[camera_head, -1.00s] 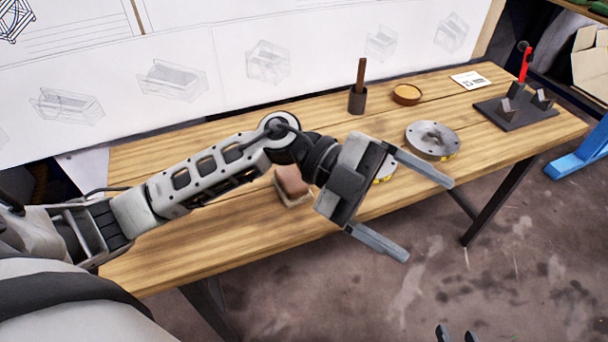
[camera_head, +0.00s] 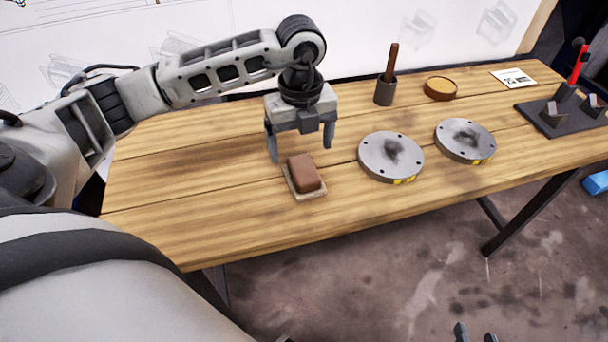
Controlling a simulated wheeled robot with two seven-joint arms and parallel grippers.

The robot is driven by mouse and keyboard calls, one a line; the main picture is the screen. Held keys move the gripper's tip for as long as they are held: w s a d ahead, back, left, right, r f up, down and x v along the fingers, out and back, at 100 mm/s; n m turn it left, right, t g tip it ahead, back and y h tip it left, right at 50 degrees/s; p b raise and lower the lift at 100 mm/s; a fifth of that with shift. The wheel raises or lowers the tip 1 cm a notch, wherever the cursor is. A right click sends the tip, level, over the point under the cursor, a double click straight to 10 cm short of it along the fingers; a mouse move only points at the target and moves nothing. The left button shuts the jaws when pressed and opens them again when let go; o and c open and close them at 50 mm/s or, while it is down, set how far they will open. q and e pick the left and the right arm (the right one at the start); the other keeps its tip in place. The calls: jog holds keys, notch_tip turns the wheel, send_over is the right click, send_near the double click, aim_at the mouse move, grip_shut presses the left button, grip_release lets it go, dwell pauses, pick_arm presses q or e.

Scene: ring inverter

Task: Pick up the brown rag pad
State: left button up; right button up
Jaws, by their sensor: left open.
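The brown rag pad (camera_head: 304,172) is a small brown block lying on a thin beige base (camera_head: 312,194) near the front edge of the wooden table. My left gripper (camera_head: 300,153) points down, just behind and above the pad. Its two fingers are spread apart with nothing between them. A gap to the pad seems to remain, but the exact height is hard to tell. Only the dark fingertips of my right gripper (camera_head: 475,335) show at the bottom edge, apart and empty, over the floor.
Two grey round discs with dark smudges, a nearer one (camera_head: 375,165) and a farther one (camera_head: 450,150), lie right of the pad. The table's left part is clear.

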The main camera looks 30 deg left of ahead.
aim_at(304, 168)
pick_arm(q)
jog(key=shift+s+d+f, duration=0.1)
jog(key=shift+d+f, duration=0.05)
jog(key=shift+f, duration=0.95)
jog(key=shift+s+d+f, duration=0.1)
jog(key=shift+d+f, duration=0.05)
jog(key=shift+f, duration=1)
jog(key=shift+d+f, duration=0.15)
jog(key=shift+f, duration=0.95)
jog(key=c, duration=1.1)
